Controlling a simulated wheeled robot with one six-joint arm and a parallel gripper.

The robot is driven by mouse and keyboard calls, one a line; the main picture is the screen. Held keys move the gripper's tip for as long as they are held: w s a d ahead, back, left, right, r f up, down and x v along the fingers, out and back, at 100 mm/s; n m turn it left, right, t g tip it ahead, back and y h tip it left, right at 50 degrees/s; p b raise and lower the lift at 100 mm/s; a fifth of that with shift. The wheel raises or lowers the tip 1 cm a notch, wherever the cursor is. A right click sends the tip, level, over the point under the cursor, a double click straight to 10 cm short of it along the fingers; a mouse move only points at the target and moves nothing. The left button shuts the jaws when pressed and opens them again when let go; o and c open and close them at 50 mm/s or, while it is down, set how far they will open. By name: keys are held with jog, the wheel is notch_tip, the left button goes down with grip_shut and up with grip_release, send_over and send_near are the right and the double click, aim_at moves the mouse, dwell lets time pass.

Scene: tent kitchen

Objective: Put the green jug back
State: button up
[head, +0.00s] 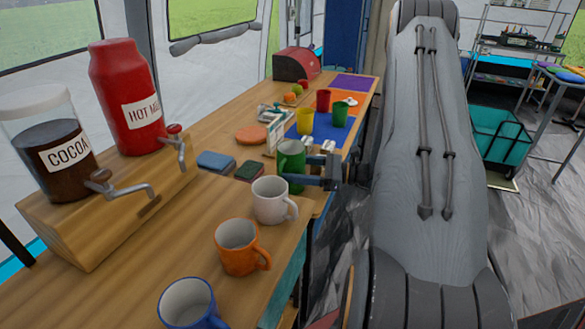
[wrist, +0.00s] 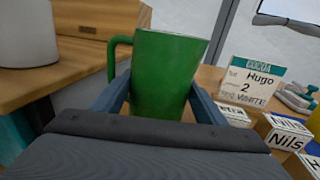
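The green jug (head: 291,160) is at the front edge of the wooden counter, beyond the white mug. In the wrist view the green jug (wrist: 167,70) looks upright, with its handle to the left. My gripper (head: 308,172) reaches it from the right. In the wrist view my gripper's fingers (wrist: 162,100) lie against both sides of the jug, apparently shut on it. The fingertips are hidden behind the jug. I cannot tell whether its base touches the counter.
A white mug (head: 270,200), an orange mug (head: 238,248) and a blue mug (head: 190,303) stand nearby. A label card (wrist: 250,82) and small name boxes (wrist: 285,132) are close right of the jug. Small cups stand on coloured mats, including the blue mat (head: 312,127).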

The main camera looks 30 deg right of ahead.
jog(key=o, duration=0.4)
jog(key=shift+o, duration=0.2)
jog(key=shift+s+d+r, duration=0.1)
jog(key=shift+r, duration=0.1)
jog(key=b+v, duration=0.1)
jog(key=v, duration=1)
jog(key=shift+s+d, duration=0.25)
jog(key=shift+d, duration=0.05)
jog(key=shift+r, duration=0.15)
